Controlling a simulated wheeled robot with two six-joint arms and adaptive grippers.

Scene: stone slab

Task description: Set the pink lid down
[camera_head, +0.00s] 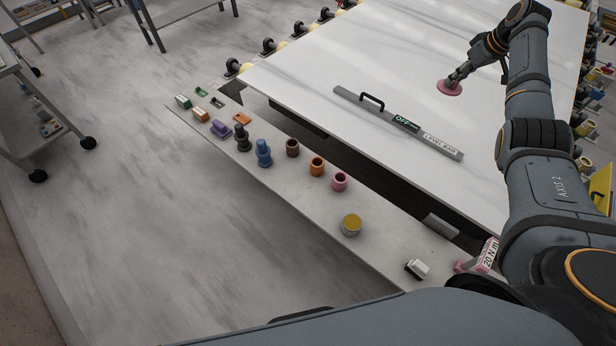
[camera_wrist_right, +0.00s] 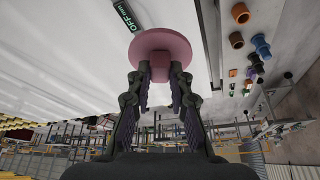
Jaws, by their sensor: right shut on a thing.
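The pink lid (camera_head: 449,88) is a round disc over the white stone slab (camera_head: 400,60), right of the level bar. My right gripper (camera_head: 460,77) is shut on its knob; the right wrist view also shows the lid (camera_wrist_right: 160,42) with the knob between the fingers (camera_wrist_right: 160,78). I cannot tell whether the lid touches the slab. A pink jar (camera_head: 340,182) stands open on the narrow bench ledge in front of the slab. My left gripper is not in view.
A grey level bar (camera_head: 385,115) with a black handle lies on the slab. The ledge (camera_head: 290,205) holds an orange jar (camera_head: 317,166), a brown jar (camera_head: 292,147), blue and dark pieces, a yellow-topped tin (camera_head: 351,225) and a white block (camera_head: 417,268). Slab around the lid is clear.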

